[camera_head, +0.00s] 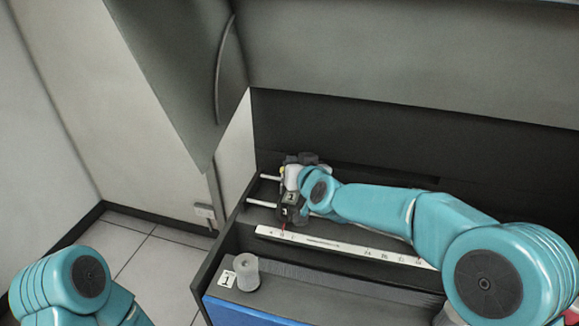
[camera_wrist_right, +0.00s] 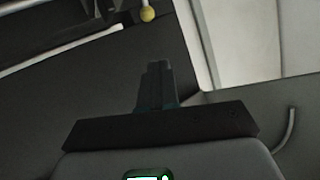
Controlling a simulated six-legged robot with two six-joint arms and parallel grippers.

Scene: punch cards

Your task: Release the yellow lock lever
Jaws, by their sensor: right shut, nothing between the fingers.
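The yellow lock lever shows in the right wrist view as a yellow ball knob (camera_wrist_right: 147,15) on a short pale stem at the top edge. In the head view, only a small yellowish spot shows beside the end of my right arm, partly hidden by it. My right gripper (camera_wrist_right: 157,70) is shut and empty. Its fingertips point toward the knob, with a visible gap between them in the picture; I cannot tell the depth. In the head view, the right arm reaches over the carriage with the dark numbered blocks (camera_head: 287,212). My left gripper is out of view.
A white ruler strip (camera_head: 345,246) runs along the machine bed below my right arm. Pale rods (camera_head: 262,204) stick out at its left end. A grey cylindrical knob (camera_head: 246,271) stands by a label "1" at the front. Tall grey panels rise behind and left.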

